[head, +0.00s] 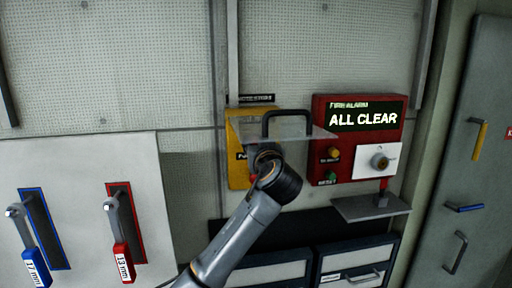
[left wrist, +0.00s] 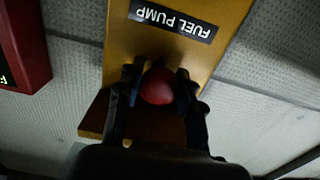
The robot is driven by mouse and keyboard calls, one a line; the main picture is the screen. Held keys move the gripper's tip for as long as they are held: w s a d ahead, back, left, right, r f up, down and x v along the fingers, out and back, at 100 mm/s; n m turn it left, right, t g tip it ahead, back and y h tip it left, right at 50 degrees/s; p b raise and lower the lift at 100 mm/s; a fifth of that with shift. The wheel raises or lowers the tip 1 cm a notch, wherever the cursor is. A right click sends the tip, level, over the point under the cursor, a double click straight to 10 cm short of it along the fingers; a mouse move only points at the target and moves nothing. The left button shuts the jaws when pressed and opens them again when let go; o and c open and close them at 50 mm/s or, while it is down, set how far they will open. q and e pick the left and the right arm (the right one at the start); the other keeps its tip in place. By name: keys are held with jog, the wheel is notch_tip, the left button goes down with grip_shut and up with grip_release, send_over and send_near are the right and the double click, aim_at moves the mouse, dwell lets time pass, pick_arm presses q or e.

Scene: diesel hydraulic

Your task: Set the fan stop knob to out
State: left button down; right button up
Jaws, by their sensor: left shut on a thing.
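My left gripper (head: 258,165) is at the yellow panel (head: 238,125), mostly hidden behind my own wrist in the head view. In the left wrist view its two fingers (left wrist: 160,88) stand on either side of a red round knob (left wrist: 157,86), shut on it. The knob is on a yellow box (left wrist: 235,15) whose label (left wrist: 172,20) reads "FUEL PUMP", upside down there. No label reading "fan stop" is legible. A silver knob on a white plate (head: 370,172) is on the fire alarm panel (head: 320,115); its marking is too small to read. My right gripper is not in view.
A clear flap with a black handle (head: 285,117) juts out just above my left gripper. A small grey shelf (head: 350,207) is below the alarm panel. Blue (head: 27,250) and red (head: 122,250) levers are at left, a grey door (head: 480,130) at right.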

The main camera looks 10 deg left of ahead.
pick_arm(q)
jog(key=shift+d+f, duration=0.1)
jog(key=c, duration=1.3)
grip_release()
jog(key=o, duration=0.5)
jog(key=shift+s, duration=0.25)
jog(key=shift+s+d, duration=0.1)
jog(key=shift+d, duration=0.05)
jog(key=v, duration=1.1)
jog(key=shift+s+d, duration=0.1)
jog(key=shift+s, duration=0.3)
